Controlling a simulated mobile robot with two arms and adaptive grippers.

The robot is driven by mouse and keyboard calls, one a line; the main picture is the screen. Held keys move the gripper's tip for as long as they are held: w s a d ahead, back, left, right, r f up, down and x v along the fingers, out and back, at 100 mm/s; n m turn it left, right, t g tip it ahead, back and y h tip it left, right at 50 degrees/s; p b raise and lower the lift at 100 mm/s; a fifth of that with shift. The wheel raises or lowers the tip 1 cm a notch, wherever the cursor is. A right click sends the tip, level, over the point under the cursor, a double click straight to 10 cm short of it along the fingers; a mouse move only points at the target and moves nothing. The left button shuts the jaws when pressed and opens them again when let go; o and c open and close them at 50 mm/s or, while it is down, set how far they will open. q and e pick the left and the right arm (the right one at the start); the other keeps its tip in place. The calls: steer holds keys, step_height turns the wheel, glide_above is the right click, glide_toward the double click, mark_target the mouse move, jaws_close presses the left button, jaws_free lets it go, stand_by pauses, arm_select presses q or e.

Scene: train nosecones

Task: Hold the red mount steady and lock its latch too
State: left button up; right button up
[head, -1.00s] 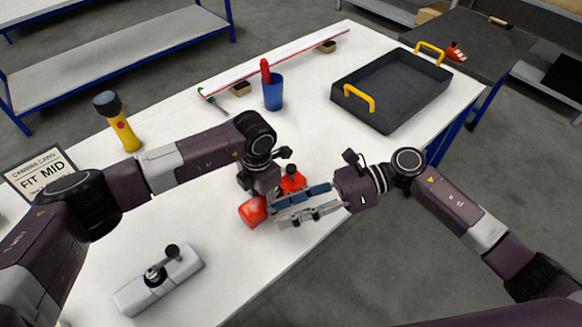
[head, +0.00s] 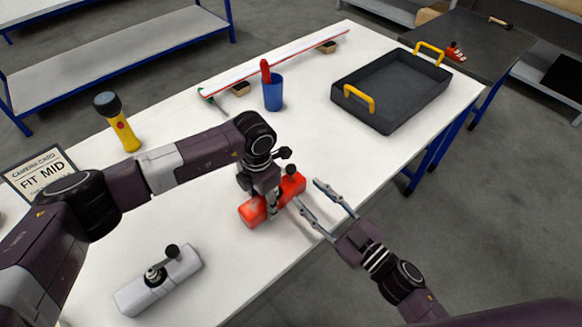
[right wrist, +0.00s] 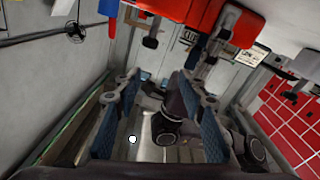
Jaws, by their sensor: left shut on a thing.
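The red mount (head: 293,187) lies on the white table, with a black knob (head: 291,169) at its right end; whether its latch is locked I cannot tell. My left gripper (head: 272,211) comes down over the mount's middle and is shut on it, hiding part of it. My right gripper (head: 307,192) is open and empty, just right of the mount near the table's front edge. In the right wrist view its spread fingers (right wrist: 158,84) show, with the red mount (right wrist: 245,27) at the top, beyond the fingertips.
A grey mount with a black knob (head: 143,294) lies at the front left. A yellow flashlight (head: 123,130), a blue cup (head: 273,95) and a black tray with yellow handles (head: 383,122) stand farther back. A "FIT MID" card (head: 45,168) is at far left.

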mark_target(294, 172)
steer(key=w+a+m, duration=0.1)
steer(key=w, duration=0.2)
steer(key=w+a+f+m+h, duration=0.1)
steer(key=w+m, duration=0.1)
steer(key=w, duration=0.2)
steer(key=w+a+m+h, duration=0.1)
steer(key=w+a, duration=0.1)
steer(key=w, duration=0.1)
steer(key=shift+w+f+t, duration=0.25)
steer(key=shift+f+t, duration=0.15)
jaws_close()
